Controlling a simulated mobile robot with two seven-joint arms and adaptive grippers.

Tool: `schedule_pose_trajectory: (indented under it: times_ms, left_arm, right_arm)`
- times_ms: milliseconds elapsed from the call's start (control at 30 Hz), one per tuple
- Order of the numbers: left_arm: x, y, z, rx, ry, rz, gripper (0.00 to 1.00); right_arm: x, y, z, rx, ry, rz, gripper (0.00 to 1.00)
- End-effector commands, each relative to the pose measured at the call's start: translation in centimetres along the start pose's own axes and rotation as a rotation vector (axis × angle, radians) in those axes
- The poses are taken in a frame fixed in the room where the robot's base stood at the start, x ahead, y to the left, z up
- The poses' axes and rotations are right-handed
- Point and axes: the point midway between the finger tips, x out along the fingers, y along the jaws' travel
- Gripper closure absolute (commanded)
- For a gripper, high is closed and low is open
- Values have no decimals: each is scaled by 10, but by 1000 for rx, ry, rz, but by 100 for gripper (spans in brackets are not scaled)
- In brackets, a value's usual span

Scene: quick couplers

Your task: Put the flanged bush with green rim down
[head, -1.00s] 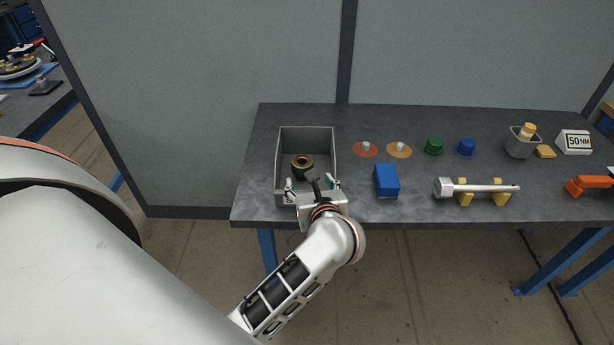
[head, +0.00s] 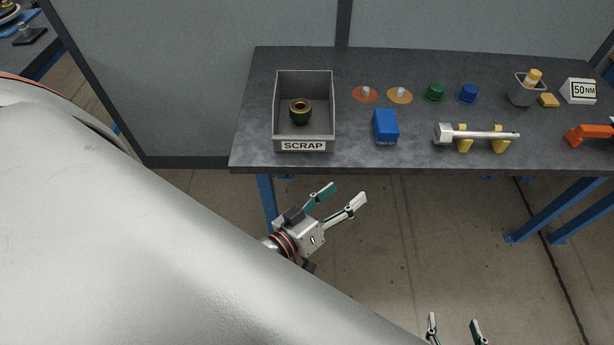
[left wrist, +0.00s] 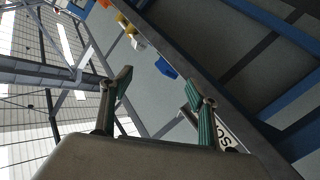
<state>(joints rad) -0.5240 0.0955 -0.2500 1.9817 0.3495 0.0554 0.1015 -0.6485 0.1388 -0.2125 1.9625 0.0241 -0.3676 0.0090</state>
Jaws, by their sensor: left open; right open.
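The flanged bush with green rim (head: 300,111) sits inside the grey scrap bin (head: 304,136), near the middle of its floor. It looks dark green with a brass-coloured ring on top. My left gripper (head: 341,200) is open and empty in front of the table's front edge, below and to the right of the bin in the head view. Its open fingers also show in the left wrist view (left wrist: 160,95). My right gripper (head: 455,330) is open and empty at the bottom edge of the head view, well away from the table.
On the table (head: 350,158) are a blue box (head: 385,125), orange discs with pegs (head: 365,95), a green cap (head: 435,92), a blue cap (head: 468,93), a metal tool on yellow rests (head: 488,135), a grey cup (head: 522,92) and a 50 NM sign (head: 578,91).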

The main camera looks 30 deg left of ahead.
Motion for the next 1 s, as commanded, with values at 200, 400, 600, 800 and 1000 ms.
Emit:
schedule_pose_trajectory:
  times_ms: [200,400,600,800,1000]
  left_arm:
    - [-64,-65,105,507,-400,-86,40]
    - [-87,-88,126,645,-512,-109,40]
    - [-87,-89,126,647,-513,-109,40]
    - [-86,-88,126,645,-512,-109,40]
    - [-86,-88,126,645,-511,-109,40]
  right_arm:
    - [0,0,1,-1,-2,0,40]
    - [0,0,2,-1,-3,-1,40]
    - [0,0,2,-1,-3,-1,40]
    - [0,0,1,-1,-2,-1,40]
    - [0,0,1,-1,-2,-1,40]
